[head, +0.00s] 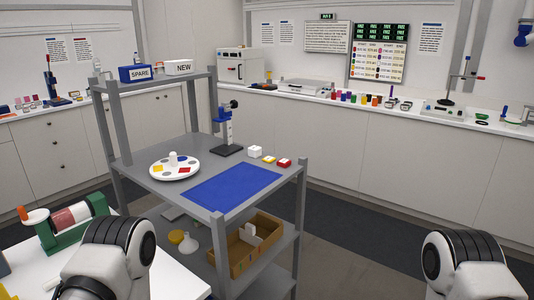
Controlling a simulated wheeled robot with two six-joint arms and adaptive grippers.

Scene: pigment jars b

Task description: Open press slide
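A green-framed device with a reddish cylinder and an orange knob (66,218) stands on the white table at lower left. Parts of both my arms show at the bottom left and bottom right edges. Neither gripper is in view.
The grey cart (140,178) carries a blue mat (233,187), a round white palette (175,167) and small white, yellow and red blocks. Its lower shelf holds a cardboard box (243,256). Bins marked SPARE (136,73) and NEW (180,67) sit above. Counters line the walls; floor shows at right.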

